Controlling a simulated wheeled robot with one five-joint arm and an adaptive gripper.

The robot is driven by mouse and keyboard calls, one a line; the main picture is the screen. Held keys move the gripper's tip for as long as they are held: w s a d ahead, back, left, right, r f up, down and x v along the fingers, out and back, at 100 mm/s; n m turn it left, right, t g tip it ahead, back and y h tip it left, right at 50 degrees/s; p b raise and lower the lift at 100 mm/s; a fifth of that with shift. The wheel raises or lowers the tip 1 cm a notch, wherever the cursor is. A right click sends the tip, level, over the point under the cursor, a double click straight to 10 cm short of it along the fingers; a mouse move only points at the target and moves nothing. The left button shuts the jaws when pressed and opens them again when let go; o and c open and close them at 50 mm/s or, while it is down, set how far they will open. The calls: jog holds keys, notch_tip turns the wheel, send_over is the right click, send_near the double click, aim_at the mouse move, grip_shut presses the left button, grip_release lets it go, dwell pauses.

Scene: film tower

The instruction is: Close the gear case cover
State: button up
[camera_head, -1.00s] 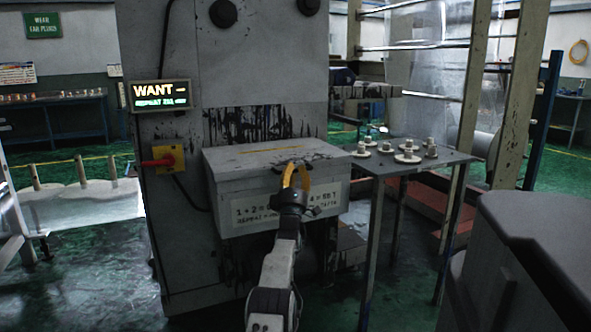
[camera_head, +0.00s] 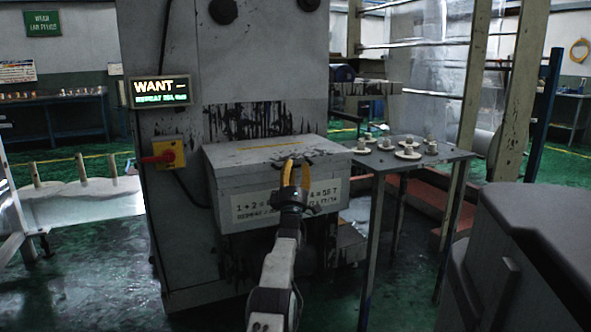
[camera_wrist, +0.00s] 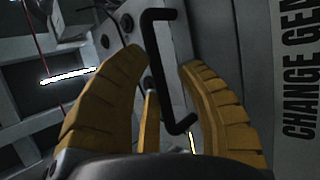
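The gear case (camera_head: 270,205) is a grey box with a white label on its front, fixed to the big grey machine. Its cover (camera_head: 235,158) lies flat on top in the head view and looks down, though I cannot tell whether it is fully seated. A black handle (camera_head: 309,161) is at the cover's front edge; the wrist view shows this bar handle (camera_wrist: 150,65) close up. My gripper (camera_head: 296,163), with yellow fingers, is upright before the front of the case. In the wrist view my gripper (camera_wrist: 160,58) is open, with the handle between its spread fingers; contact is unclear.
A small table (camera_head: 385,163) with several small round parts stands right of the case. A red-handled switch (camera_head: 160,158) and a lit sign (camera_head: 160,93) are on the machine's left. A dark bulky object (camera_head: 540,240) fills the lower right. Floor at left front is clear.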

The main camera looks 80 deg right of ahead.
jog(key=shift+w+f, duration=0.1)
jog(key=shift+f, duration=0.3)
jog(key=v, duration=1.1)
jog(key=shift+a, duration=0.4)
jog(key=shift+r, duration=0.1)
dwell(0.8)
